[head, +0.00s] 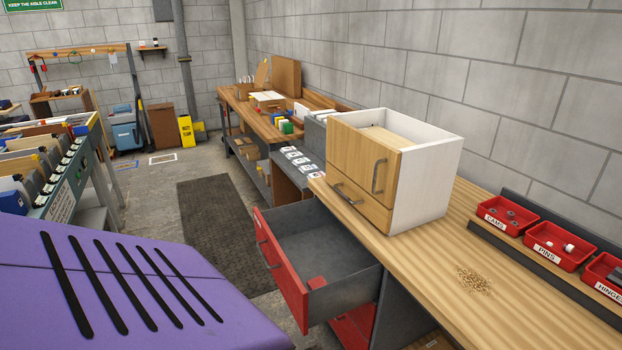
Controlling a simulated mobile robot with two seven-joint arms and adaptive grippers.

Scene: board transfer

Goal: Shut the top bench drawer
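The top bench drawer (283,268) has a red front with a handle and a dark grey box. It stands pulled far out from under the wooden bench (430,262), to the left of it. Its inside is mostly empty, with a small red piece (317,283) near the front right corner. A lower red drawer front (355,325) shows partly beneath it. Neither of my grippers is in view.
A small white and wood cabinet (425,185) stands on the bench above the drawer. A dark floor mat (218,220) lies in the aisle left of the drawer.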

